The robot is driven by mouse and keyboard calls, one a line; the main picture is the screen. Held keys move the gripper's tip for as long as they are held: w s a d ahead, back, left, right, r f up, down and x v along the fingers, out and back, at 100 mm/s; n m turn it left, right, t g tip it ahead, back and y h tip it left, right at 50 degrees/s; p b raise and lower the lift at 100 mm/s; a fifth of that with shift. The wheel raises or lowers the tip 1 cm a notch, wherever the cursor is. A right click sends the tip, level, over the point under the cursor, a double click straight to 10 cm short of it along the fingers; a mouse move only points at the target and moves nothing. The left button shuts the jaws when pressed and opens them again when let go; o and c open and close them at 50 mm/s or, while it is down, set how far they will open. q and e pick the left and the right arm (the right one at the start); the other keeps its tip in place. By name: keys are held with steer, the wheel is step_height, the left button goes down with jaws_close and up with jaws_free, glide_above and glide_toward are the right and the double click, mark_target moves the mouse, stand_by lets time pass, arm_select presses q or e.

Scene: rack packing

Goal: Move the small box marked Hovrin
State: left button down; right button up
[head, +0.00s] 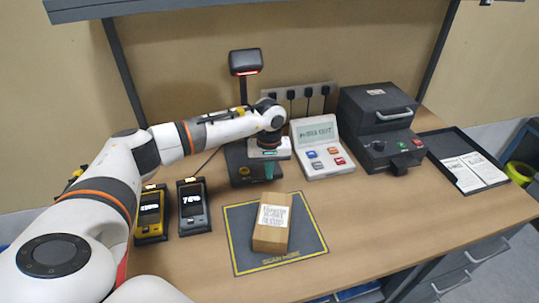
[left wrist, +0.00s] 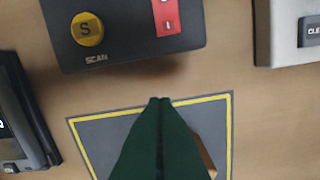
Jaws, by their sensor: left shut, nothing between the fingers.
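A small brown cardboard box (head: 261,240) with a white label lies on the dark scan mat (head: 310,251) with a yellow border. The label's print is too small to read, so I cannot tell if it says Hovrin. My left gripper (head: 269,176) is shut and empty, above the table just behind the mat and apart from the box. In the left wrist view its green fingers (left wrist: 159,101) are pressed together and hide most of the box; only a brown sliver (left wrist: 209,160) shows at their right. My right gripper is not in view.
The scanner base (head: 239,172) with its post and lit head (head: 245,62) stands behind the mat. Two handheld devices, yellow (head: 150,216) and grey (head: 194,208), are at left. A keypad terminal (head: 321,147), a dark printer-like machine (head: 376,115) and a paper tray (head: 437,146) are at right. Table right of the mat is clear.

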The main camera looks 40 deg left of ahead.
arm_select(q)
steer(key=shift+s+f, duration=0.1)
steer(key=shift+f, duration=0.85)
steer(key=s+d+p, duration=0.2)
steer(key=shift+s+f+p, duration=0.15)
steer(key=shift+p, duration=0.25)
steer(key=shift+s+d, duration=0.3)
steer(key=shift+s, duration=0.05)
steer(key=shift+f, duration=0.15)
